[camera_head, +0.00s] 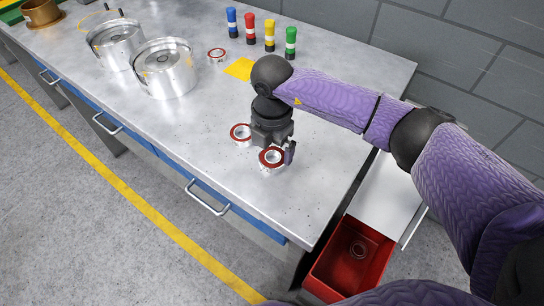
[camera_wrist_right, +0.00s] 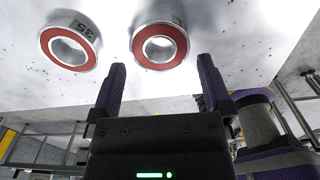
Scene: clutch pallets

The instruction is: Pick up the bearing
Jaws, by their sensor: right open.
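Three ring-shaped bearings with red faces and silver rims lie flat on the grey table. The nearest bearing (camera_head: 267,166) is at my right gripper (camera_head: 276,148), and another bearing (camera_head: 242,143) lies just left of it. A third bearing (camera_head: 217,51) lies farther back. My right gripper points down, open and empty. In the right wrist view, its two fingers (camera_wrist_right: 161,66) are apart, with one bearing (camera_wrist_right: 141,46) in line with the gap, beyond the fingertips. The other near bearing (camera_wrist_right: 75,66), marked 35, is to the left. My left gripper is not in view.
Two silver drums (camera_head: 165,78) stand at the back left of the table (camera_head: 205,110). Blue, red, yellow and green capped bottles (camera_head: 250,30) stand at the back, near a yellow patch (camera_head: 240,68). A red bin (camera_head: 335,268) is below the table's right end.

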